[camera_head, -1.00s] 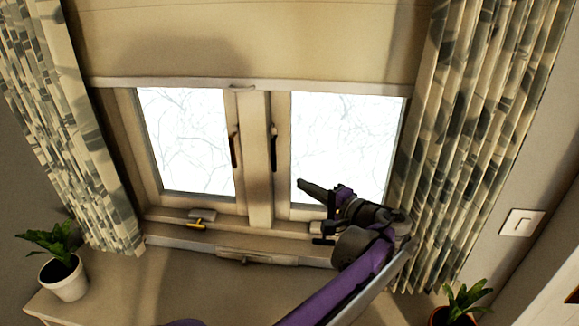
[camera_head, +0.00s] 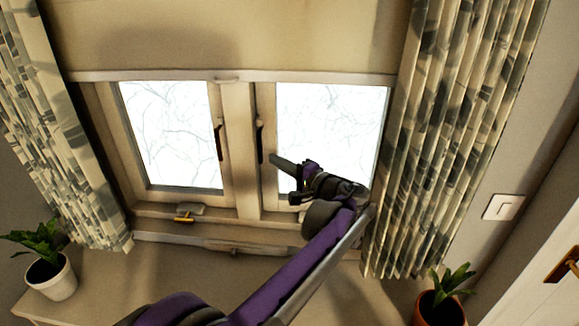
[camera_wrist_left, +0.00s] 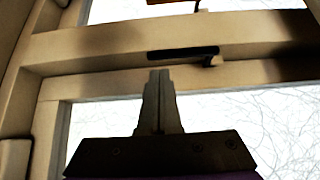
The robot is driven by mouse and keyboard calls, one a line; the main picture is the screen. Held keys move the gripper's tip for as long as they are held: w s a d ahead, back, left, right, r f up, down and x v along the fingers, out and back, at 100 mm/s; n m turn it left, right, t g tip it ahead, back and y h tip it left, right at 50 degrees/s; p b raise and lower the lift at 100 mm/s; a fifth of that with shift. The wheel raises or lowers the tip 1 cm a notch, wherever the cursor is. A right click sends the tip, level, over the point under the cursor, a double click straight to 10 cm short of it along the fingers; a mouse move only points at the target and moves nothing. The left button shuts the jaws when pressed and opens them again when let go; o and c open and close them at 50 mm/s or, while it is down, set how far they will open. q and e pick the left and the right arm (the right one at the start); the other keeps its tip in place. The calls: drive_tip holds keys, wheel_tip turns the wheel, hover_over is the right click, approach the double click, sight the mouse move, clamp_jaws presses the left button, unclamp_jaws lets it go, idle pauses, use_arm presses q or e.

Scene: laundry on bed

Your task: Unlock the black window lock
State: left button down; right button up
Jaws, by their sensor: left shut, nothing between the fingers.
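The black window lock (camera_head: 259,141) is a slim upright handle on the left frame of the right window pane. In the left wrist view the black lock (camera_wrist_left: 183,53) lies across the frame, just beyond the fingertips. My left gripper (camera_head: 275,160) reaches in front of the right pane, its tip a little below and right of the lock. Its fingers (camera_wrist_left: 159,74) are closed together and empty. A small gap shows between the tips and the lock in the wrist view; how far apart they are in depth is hard to tell. My right gripper is not in view.
A second dark handle (camera_head: 219,142) with a brownish tint is on the left pane's frame. A latch with a yellow lever (camera_head: 188,211) sits on the lower frame. Patterned curtains (camera_head: 455,130) hang on both sides. Potted plants (camera_head: 50,270) stand at the left and right.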

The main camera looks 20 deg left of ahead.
use_arm(q)
drive_tip(key=shift+x, duration=1.45)
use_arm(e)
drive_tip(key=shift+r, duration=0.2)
